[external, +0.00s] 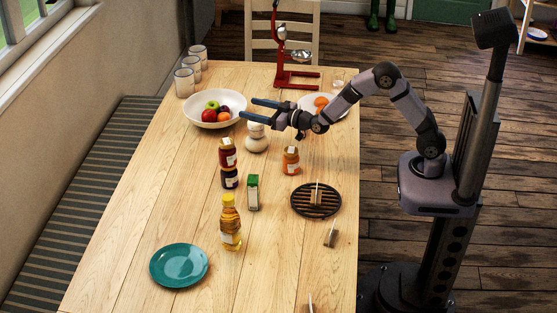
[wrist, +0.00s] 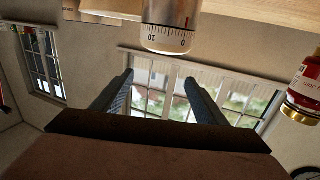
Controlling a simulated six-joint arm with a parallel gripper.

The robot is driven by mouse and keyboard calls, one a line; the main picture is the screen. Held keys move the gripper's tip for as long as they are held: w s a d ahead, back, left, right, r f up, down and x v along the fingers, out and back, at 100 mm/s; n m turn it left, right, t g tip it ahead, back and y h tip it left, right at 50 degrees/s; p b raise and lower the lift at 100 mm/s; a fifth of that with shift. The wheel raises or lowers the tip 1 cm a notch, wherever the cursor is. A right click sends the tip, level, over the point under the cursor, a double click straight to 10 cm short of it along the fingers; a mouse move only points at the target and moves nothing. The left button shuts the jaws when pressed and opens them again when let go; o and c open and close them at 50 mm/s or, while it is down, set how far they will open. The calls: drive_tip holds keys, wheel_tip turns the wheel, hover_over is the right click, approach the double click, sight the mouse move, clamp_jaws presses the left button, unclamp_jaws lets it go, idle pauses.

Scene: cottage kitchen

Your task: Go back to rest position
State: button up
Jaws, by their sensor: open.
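My gripper (external: 252,108) is open and empty, held above the table and pointing left in the external view. Its fingertips are near the right rim of the white fruit bowl (external: 197,120), as seen from this camera. A white round-bodied jar (external: 256,143) shows just below the gripper and is partly covered by it. In the wrist view the two fingers (wrist: 158,82) stand wide apart with nothing between them. A clear cylinder with a marked scale (wrist: 168,38) hangs into the top of that view, which looks upside down.
Dark jars (external: 228,154), an orange jar (external: 291,161), a green box (external: 253,193) and an oil bottle (external: 230,225) stand mid-table. A red juicer (external: 281,55), glasses (external: 184,84), a black rack (external: 315,209) and a teal plate (external: 179,266) are around them.

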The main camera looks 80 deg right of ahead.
drive_tip(key=shift+s+a+r+y+p, duration=0.2)
drive_tip(key=shift+a+y+p, duration=0.15)
drive_tip(key=shift+a+y, duration=0.05)
drive_tip(key=s+a+g+y+p, duration=0.1)
drive_tip(key=s+a+g+p, duration=0.1)
drive_tip(key=s+p, duration=0.1)
drive_tip(key=s+a+f+n+g+y+p, duration=0.1)
drive_tip(key=s+a+g+p, duration=0.1)
drive_tip(key=s, duration=0.4)
drive_tip(key=s+a+f+n+g+y+p, duration=0.1)
drive_tip(key=s+a+g+y+p, duration=0.1)
drive_tip(key=s+a+g+p, duration=0.1)
drive_tip(key=shift+s+a+f+g+p, duration=0.15)
drive_tip(key=shift+s+a+g, duration=0.2)
drive_tip(key=shift+s, duration=0.2)
drive_tip(key=shift+s+a+r+g+p, duration=0.15)
drive_tip(key=shift+s+a+g, duration=0.15)
drive_tip(key=shift+s, duration=0.25)
drive_tip(key=s+a+r+g+p, duration=0.1)
drive_tip(key=s+g+p, duration=0.2)
drive_tip(key=s, duration=1)
drive_tip(key=s+a+r+n+g+p, duration=0.1)
drive_tip(key=s+g+p, duration=0.3)
drive_tip(key=s, duration=0.9)
drive_tip(key=shift+a+n+g+y, duration=0.3)
drive_tip(key=shift+a+g+y, duration=0.15)
drive_tip(key=shift+g, duration=0.4)
